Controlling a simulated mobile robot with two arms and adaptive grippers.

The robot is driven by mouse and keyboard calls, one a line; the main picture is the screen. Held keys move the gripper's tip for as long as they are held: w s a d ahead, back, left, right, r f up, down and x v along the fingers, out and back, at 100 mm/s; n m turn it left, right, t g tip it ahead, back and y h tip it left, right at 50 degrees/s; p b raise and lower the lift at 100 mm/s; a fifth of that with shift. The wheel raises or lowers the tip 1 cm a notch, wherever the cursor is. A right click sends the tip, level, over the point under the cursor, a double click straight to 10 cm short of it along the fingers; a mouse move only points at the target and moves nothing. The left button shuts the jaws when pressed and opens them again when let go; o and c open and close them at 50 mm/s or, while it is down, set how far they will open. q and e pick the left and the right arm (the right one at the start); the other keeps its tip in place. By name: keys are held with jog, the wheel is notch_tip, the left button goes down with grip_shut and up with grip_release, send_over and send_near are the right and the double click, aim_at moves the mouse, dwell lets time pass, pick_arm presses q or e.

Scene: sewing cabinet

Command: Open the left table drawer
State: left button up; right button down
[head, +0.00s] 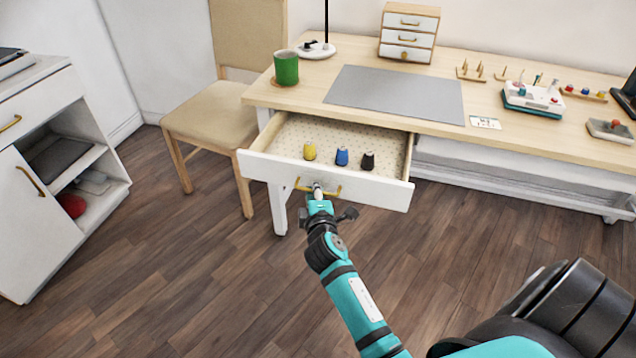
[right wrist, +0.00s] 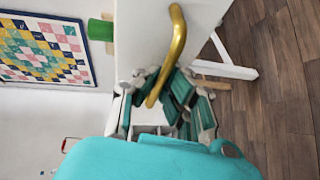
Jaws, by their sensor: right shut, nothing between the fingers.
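The left table drawer (head: 330,190) is pulled out from under the wooden tabletop, showing its patterned lining. A yellow spool (head: 310,151), a blue spool (head: 342,156) and a black spool (head: 368,161) stand inside. Its brass handle (head: 303,186) is on the white front panel. My right gripper (head: 317,191) is at the handle, fingers shut. In the right wrist view, the handle (right wrist: 178,45) crosses in front of the fingers (right wrist: 165,95); I cannot tell whether they touch it. My left gripper is not in view.
The table (head: 300,93) holds a green mug (head: 286,68), a grey mat (head: 395,93), a small drawer box (head: 408,34) and a sewing kit at right. A chair (head: 215,113) stands left of the drawer. A white cabinet (head: 40,200) is at far left. Floor before the drawer is clear.

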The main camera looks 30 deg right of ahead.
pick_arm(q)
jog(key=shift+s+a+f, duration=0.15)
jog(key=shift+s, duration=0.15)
pick_arm(e)
jog(key=shift+s+a+r, duration=0.1)
jog(key=shift+s+a, duration=0.35)
jog(key=shift+a, duration=0.15)
jog(key=c, duration=1.7)
grip_release()
jog(key=v, duration=0.7)
jog(key=shift+s, duration=0.3)
jog(key=shift+a, duration=0.1)
